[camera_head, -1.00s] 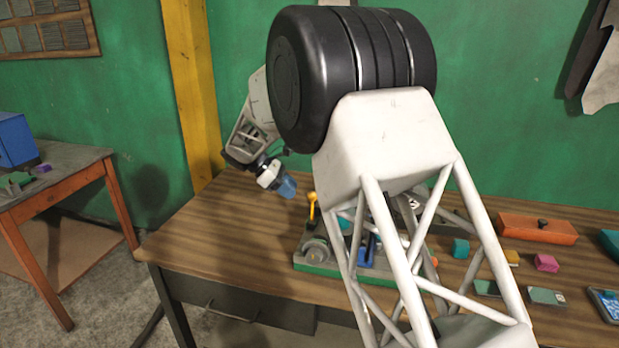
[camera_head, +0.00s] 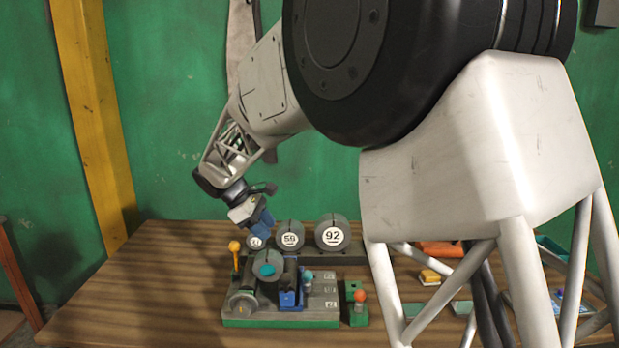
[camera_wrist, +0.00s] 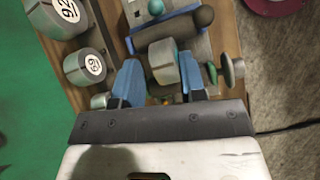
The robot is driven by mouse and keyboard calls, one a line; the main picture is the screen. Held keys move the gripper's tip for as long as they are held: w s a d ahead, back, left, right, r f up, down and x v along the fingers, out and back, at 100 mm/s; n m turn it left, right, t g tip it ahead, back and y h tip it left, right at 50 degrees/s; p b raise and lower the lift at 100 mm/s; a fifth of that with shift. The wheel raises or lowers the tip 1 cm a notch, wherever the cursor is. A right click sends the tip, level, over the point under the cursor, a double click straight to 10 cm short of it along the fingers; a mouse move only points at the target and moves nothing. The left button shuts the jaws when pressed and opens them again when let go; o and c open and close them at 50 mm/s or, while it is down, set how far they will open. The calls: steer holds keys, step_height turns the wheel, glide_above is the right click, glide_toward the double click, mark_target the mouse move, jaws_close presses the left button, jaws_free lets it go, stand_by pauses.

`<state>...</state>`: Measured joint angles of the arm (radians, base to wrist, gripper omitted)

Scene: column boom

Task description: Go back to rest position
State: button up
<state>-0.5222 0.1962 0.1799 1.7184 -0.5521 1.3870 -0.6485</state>
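My gripper (camera_head: 262,226) hangs over the left part of the table, pointing down, above a green-based fixture (camera_head: 270,320). In the wrist view its two blue fingers (camera_wrist: 161,85) are spread apart with nothing gripped. A grey cylinder with a teal centre (camera_head: 267,265) sits on the fixture below the gripper. It shows just beyond the fingertips in the wrist view (camera_wrist: 165,58). My large arm links cover the right half of the head view.
Grey round pieces marked 92 (camera_head: 333,235) and 59 (camera_head: 290,237), and a smaller one (camera_head: 256,241), stand in a rack behind the fixture. The wooden table (camera_head: 130,290) is clear at left.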

steer(key=s+d+r+m+y, duration=0.2)
steer(key=s+d+r+m, duration=0.15)
steer(key=s+d, duration=0.6)
steer(key=s+d+r+m+y, duration=0.2)
steer(key=s+d+m, duration=0.2)
steer(key=s+d, duration=0.6)
steer(key=s+d+f+m+y, duration=0.1)
steer(key=s+d+m, duration=0.1)
steer(key=s, duration=0.5)
steer(key=s+d+f+m+t+y, duration=0.1)
steer(key=s+d+f+m, duration=0.1)
steer(key=s+d, duration=0.3)
steer(key=s+d+f+m+t+y, duration=0.1)
steer(key=s+d+f+m, duration=0.1)
steer(key=s, duration=0.7)
steer(key=shift+d+f+m, duration=0.15)
steer(key=shift+d+m, duration=0.65)
steer(key=shift+m, duration=0.35)
